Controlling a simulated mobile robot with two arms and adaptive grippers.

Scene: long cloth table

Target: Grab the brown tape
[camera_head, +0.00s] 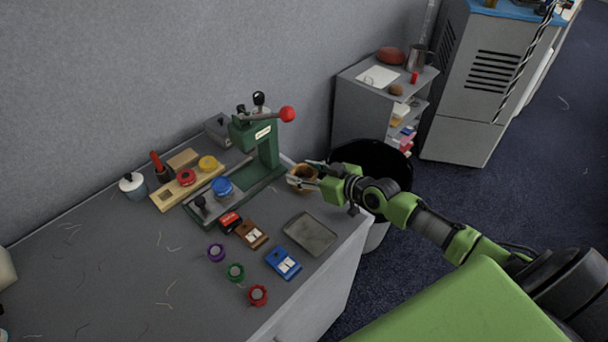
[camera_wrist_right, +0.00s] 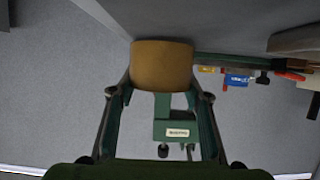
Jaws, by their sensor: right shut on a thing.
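The brown tape (camera_head: 303,173) is a brown roll at the right edge of the grey table, near the green press. My right gripper (camera_head: 305,176) reaches in from the right and is shut on it. In the right wrist view the brown tape (camera_wrist_right: 161,66) fills the space between the fingertips of my right gripper (camera_wrist_right: 161,75), one finger on each side. I cannot tell whether the tape touches the table. My left gripper is in neither view.
The green press (camera_head: 262,140) with a red-knobbed lever stands just left of the gripper. A grey tray (camera_head: 309,234), a blue box (camera_head: 283,263) and several coloured rolls lie in front. A black bin (camera_head: 384,160) stands beyond the table's right edge.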

